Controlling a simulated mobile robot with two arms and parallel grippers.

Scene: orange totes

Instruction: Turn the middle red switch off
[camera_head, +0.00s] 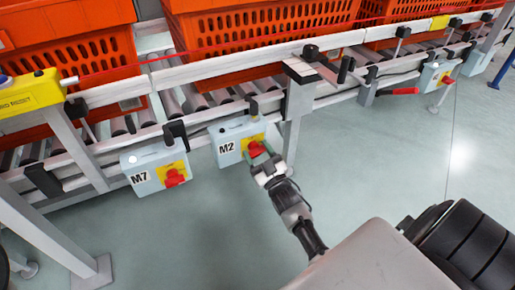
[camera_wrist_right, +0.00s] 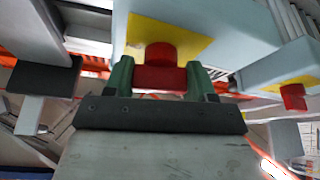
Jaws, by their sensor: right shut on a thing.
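The M2 box (camera_head: 232,136) is pale blue and hangs on the conveyor rail in the head view. Its red switch (camera_head: 255,148) sits on a yellow plate. My right gripper (camera_head: 262,157) reaches it from below right. In the right wrist view the red switch (camera_wrist_right: 161,55) has a round hub and a wide red bar. The green fingers of my right gripper (camera_wrist_right: 160,77) are closed on the two ends of that bar. The fingers partly hide the switch in the head view. My left gripper is not in view.
Another switch box (camera_head: 433,75) hangs far right. Orange totes (camera_head: 225,45) stand on the conveyor behind. A yellow box (camera_head: 30,92) is at the left. Floor in front is clear.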

